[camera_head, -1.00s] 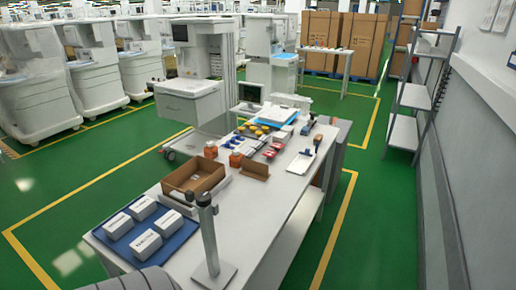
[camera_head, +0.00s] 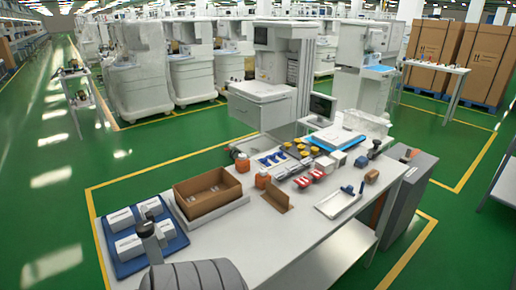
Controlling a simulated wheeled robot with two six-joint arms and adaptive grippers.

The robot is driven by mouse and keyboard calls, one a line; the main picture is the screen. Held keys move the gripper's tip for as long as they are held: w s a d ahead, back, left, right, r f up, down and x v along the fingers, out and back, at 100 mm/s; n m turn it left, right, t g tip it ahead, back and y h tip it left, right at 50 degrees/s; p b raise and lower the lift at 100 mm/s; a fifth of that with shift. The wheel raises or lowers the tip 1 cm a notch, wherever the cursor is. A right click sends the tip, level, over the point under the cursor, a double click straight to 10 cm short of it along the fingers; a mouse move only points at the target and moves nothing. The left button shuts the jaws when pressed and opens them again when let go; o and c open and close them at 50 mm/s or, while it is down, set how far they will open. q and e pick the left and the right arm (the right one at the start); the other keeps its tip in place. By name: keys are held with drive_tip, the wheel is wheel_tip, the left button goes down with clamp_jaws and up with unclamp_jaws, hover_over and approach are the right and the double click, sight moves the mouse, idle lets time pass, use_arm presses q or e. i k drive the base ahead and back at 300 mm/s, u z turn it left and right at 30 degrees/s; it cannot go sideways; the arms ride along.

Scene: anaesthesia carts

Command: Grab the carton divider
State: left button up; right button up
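The carton is open at the top and has some pale items inside that I cannot make out.
A blue tray (camera_head: 128,262) with several white boxes lies at the table's near left. Green floor is free left of the table.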

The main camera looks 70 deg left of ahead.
sight(276, 198)
drive_tip(key=u, duration=0.5)
drive_tip(key=i, duration=2.65)
drive_tip(key=u, duration=1.3)
drive_tip(key=i, duration=0.6)
drive_tip(key=u, duration=1.7)
